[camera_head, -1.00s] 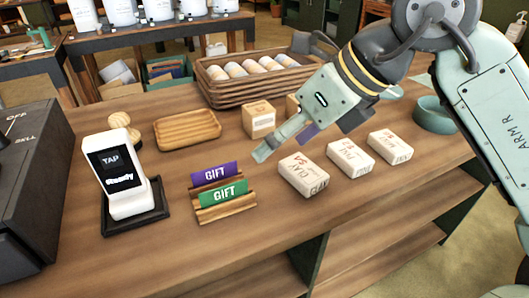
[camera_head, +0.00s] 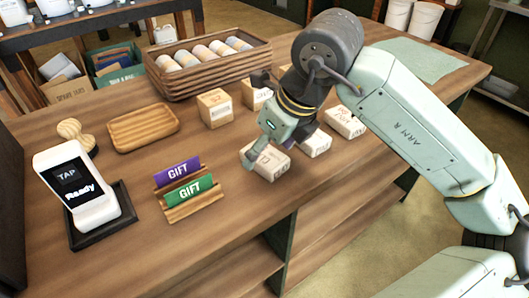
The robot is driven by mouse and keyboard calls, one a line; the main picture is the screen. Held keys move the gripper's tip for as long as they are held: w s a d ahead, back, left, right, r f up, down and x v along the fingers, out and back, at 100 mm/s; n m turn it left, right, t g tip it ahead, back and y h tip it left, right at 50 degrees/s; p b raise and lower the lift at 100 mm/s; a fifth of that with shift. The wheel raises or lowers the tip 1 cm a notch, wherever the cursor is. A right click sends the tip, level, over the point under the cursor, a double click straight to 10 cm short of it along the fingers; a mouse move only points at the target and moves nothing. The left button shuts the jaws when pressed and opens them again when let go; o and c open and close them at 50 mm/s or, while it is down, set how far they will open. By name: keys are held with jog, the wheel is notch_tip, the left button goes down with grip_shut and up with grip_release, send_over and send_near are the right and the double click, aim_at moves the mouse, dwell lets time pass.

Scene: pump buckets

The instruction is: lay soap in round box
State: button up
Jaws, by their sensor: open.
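Three pale wrapped bars with dark lettering, which look like soap, lie in a row on the wooden counter: the nearest bar (camera_head: 270,168), a middle bar (camera_head: 318,146) and a far bar (camera_head: 346,122). My gripper (camera_head: 274,150) points down at the nearest bar, its jaws open. One fingertip is at that bar's left end. The other finger is mostly hidden, and I cannot tell whether either touches the bar. No round box shows now; my arm covers the part of the counter beyond the bars.
Small cardboard boxes (camera_head: 215,108) stand behind the bars. A wooden tray (camera_head: 143,128), gift card stand (camera_head: 192,207), card reader (camera_head: 76,190) and crate of rolls (camera_head: 165,83) occupy the left and back. A pale cloth (camera_head: 420,58) lies at the far right.

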jog(key=shift+x, duration=0.8)
jog(key=shift+c, duration=0.4)
jog(key=c, duration=1.4)
jog(key=shift+r, duration=0.1)
